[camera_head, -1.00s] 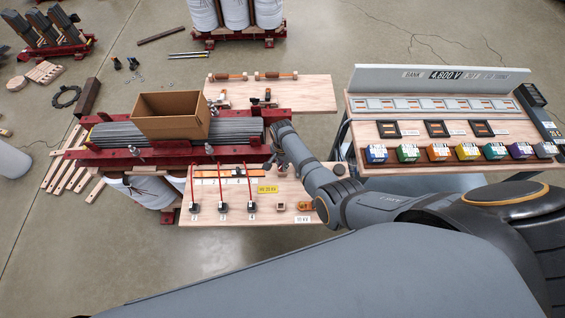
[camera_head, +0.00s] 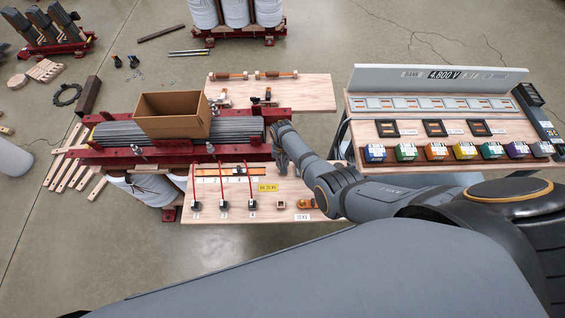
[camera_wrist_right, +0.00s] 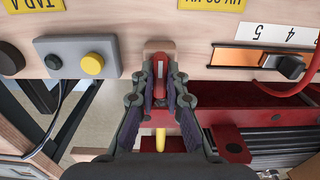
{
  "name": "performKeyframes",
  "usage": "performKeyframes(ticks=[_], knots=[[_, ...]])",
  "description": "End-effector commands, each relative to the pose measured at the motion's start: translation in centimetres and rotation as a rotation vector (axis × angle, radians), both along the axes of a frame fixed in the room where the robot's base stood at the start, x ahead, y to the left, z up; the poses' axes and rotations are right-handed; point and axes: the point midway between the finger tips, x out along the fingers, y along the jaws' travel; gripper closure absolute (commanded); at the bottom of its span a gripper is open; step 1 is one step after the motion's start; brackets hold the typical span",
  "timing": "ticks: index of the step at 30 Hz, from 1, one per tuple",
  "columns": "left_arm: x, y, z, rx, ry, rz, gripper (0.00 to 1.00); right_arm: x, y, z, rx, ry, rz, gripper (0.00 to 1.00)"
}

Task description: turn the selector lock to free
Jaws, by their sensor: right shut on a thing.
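My right gripper (camera_wrist_right: 160,88) is shut on a small red selector lock handle (camera_wrist_right: 160,72) with a pale stripe, at the edge of the wooden panel (camera_wrist_right: 205,52). The handle stands nearly straight up and down in the right wrist view, between the two fingertips. In the head view my right gripper (camera_head: 283,162) is at the far right corner of the low wooden board (camera_head: 240,215), and the handle is hidden there. My left gripper is not in view.
A yellow button (camera_wrist_right: 93,64) on a grey box is left of the handle. A black knob on an orange strip (camera_wrist_right: 240,57) and a red cable (camera_wrist_right: 290,85) are to its right. An open cardboard box (camera_head: 172,118) stands on the red-framed core behind the board.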

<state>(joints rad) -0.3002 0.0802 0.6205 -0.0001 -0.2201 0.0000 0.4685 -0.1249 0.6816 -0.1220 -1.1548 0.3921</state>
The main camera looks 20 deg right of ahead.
Motion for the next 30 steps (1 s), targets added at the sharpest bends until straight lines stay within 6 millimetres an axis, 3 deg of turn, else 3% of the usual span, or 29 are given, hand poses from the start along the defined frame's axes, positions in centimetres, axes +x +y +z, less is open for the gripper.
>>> performKeyframes(ticks=[16, 17, 21, 30], knots=[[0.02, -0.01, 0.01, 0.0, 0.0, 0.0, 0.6, -0.32, 0.06, -0.23, 0.001, 0.007, 0.023, 1.0], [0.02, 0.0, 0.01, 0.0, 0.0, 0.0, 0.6, -0.32, 0.06, -0.23, 0.001, 0.007, 0.023, 0.85], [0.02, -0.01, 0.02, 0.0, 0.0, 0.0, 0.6, -0.25, 0.05, -0.18, 0.0, 0.005, 0.022, 0.66], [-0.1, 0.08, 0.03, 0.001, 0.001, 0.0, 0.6, -0.09, 0.02, -0.03, 0.001, 0.002, 0.021, 0.65]])
